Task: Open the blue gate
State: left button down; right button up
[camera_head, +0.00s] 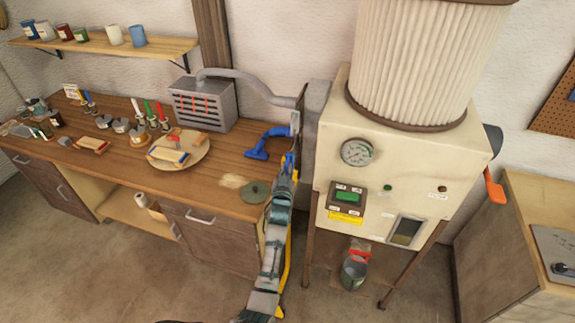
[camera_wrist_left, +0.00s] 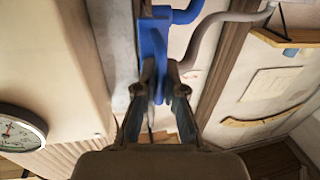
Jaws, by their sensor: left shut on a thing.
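The blue gate shows in the left wrist view as an upright blue piece (camera_wrist_left: 152,42) that runs down between my fingers. In the head view, blue parts (camera_head: 263,142) sit at the end of the grey duct, above the right end of the workbench. My left gripper (camera_head: 289,165) is just below and right of them. In the left wrist view my left gripper (camera_wrist_left: 161,85) has its fingers closed on the lower part of the blue gate. The fingers hide part of the held piece. My right gripper is not in view.
A cream machine (camera_head: 408,160) with a pleated drum stands close on the right of my arm. The wooden workbench (camera_head: 225,165) on the left carries a grey slotted box (camera_head: 203,105), a round board (camera_head: 200,155) and several tools. The floor in front is clear.

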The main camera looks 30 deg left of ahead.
pick_arm(q)
jog(key=shift+s+d+r, duration=0.2)
jog(key=shift+s+d, duration=0.15)
jog(key=shift+s, duration=0.15)
jog(key=c, duration=1.2)
grip_release()
jog(key=shift+w+a+f, duration=0.2)
jog(key=shift+a+f, duration=0.05)
jog(key=shift+a, duration=0.15)
jog(key=shift+c, duration=0.2)
jog(key=v, duration=1.2)
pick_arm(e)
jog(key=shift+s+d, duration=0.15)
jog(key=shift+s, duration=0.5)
pick_arm(q)
jog(key=shift+s, duration=0.1)
